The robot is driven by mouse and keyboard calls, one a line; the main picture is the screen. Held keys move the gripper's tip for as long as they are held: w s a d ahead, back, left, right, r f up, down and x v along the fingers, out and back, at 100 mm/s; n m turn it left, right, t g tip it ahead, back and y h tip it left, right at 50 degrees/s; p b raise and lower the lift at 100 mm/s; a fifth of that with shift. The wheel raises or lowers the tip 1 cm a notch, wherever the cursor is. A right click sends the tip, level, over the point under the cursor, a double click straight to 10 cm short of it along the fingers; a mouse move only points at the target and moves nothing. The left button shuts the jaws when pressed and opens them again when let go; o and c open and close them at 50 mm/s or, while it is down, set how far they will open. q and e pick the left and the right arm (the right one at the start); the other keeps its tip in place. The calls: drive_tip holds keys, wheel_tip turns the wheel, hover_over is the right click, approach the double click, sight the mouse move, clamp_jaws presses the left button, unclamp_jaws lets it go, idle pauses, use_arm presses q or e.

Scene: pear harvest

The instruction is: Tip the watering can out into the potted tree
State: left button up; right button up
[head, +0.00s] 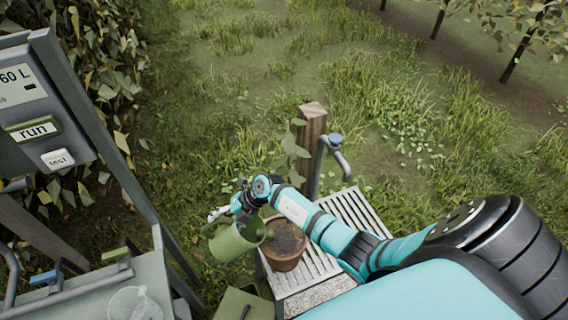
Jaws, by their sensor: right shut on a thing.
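The green watering can (228,246) is held up just left of the terracotta pot (284,262). It looks tilted, with its open top towards the pot. My right gripper (240,212) is shut on it at its upper side; the fingers partly hide the handle. Dark soil shows in the pot. The potted tree's leaves (291,147) show above it, in front of a wooden post; my right arm hides most of its stem. I cannot see any water flowing. My left gripper is not in view.
The pot stands on a slatted grey bench (345,215). A wooden post (312,140) and a bent pipe with a blue top (335,150) rise behind it. A grey control panel (40,105) stands at left. A green box (245,304) sits below the can.

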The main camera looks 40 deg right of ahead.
sight(210, 232)
drive_tip(key=w+a+f+h+b, duration=0.1)
drive_tip(key=f, duration=0.1)
drive_tip(key=w+a+f+g+h+b, duration=0.1)
drive_tip(key=a+f+b, duration=0.1)
drive_tip(key=w+a+f+g+h+b, duration=0.1)
drive_tip(key=f+b, duration=0.1)
drive_tip(key=shift+w+a+f, duration=0.1)
drive_tip(key=shift+a+f, duration=0.15)
drive_tip(key=shift+a, duration=0.1)
drive_tip(key=w+a+f+g+h+b, duration=0.2)
drive_tip(key=f+b, duration=0.4)
drive_tip(key=b, duration=0.7)
drive_tip(key=shift+a+h, duration=0.7)
drive_tip(key=shift+h, duration=0.2)
